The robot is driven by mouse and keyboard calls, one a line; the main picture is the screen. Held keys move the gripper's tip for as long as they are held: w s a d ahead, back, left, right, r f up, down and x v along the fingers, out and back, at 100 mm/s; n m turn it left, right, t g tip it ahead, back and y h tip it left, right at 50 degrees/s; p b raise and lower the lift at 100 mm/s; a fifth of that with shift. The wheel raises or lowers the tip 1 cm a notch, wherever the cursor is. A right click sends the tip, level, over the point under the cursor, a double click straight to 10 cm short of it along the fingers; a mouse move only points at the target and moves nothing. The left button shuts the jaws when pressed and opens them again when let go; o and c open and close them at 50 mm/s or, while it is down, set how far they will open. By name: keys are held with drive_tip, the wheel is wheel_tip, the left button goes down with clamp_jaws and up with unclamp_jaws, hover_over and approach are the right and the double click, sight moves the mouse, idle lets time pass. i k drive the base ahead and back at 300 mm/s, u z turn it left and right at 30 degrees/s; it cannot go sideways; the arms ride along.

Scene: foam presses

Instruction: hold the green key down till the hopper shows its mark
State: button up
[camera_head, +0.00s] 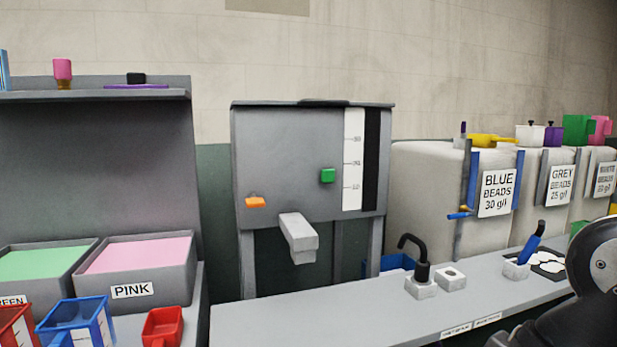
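The hopper (285,140) is a grey box on legs in the middle of the camera_head view. A white scale strip (353,140) with several marks stands to the right of the key, beside a black strip (371,150). I cannot make out a fill level. An orange piece (255,202) sits at the lower left of the front, and a grey spout (298,235) juts out below. A black part of my arm shows at the lower right; my gripper is out of view.
A grey counter (330,312) runs in front of the hopper. A black curved tap-like piece (420,262) stands on it. A pink bin (185,280), blue jug (78,322) and red scoop (163,325) are at left.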

sight(326, 175)
drive_tip(key=k, duration=0.6)
drive_tip(key=u, duration=0.7)
drive_tip(key=i, duration=1.35)
drive_tip(key=z, duration=0.7)
